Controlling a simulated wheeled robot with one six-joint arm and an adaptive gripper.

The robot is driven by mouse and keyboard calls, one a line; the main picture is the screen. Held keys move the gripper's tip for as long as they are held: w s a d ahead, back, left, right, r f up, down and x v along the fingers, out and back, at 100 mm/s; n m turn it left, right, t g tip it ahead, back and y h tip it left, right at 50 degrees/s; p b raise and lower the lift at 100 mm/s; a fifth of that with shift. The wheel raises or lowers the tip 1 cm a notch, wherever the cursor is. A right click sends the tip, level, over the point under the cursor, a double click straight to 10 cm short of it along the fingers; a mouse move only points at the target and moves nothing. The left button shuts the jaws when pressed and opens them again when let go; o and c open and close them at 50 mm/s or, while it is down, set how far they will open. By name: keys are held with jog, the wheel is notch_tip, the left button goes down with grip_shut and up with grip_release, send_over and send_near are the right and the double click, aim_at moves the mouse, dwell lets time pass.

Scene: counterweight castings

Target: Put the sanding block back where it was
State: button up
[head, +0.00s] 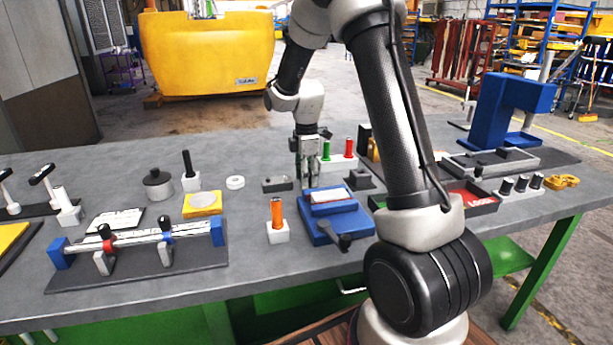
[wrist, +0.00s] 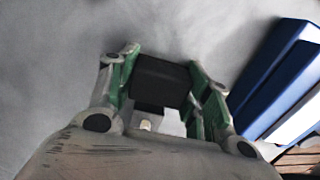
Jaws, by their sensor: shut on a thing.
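The blue fixture (head: 335,221) stands close on the right. A small grey box (head: 277,184) lies just left of my gripper, and an orange-handled tool (head: 277,219) stands in front. Red and green cylinders (head: 338,148) stand behind. Bare bench (head: 235,150) lies at the back left.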

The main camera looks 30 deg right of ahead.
jog(key=shift+f, duration=0.3)
jog(key=shift+f, duration=0.25)
jog(key=o, duration=1)
jog(key=shift+f, duration=0.1)
jog(key=shift+o, duration=0.2)
notch_tip(320, 180, up, 8)
jog(key=shift+r, duration=0.15)
jog(key=s+r+m+t, duration=0.2)
jog(key=s+r+m, duration=0.4)
jog(key=s, duration=0.5)
jog(key=s+r+m+t, duration=0.1)
jog(key=s+r+m, duration=0.5)
jog(key=s, duration=0.4)
jog(key=s+m+t, duration=0.1)
jog(key=s+m, duration=0.2)
jog(key=s, duration=0.6)
jog(key=shift+s+a+f+m, duration=0.2)
jog(key=shift+s+a+m, duration=0.1)
jog(key=shift+m, duration=0.1)
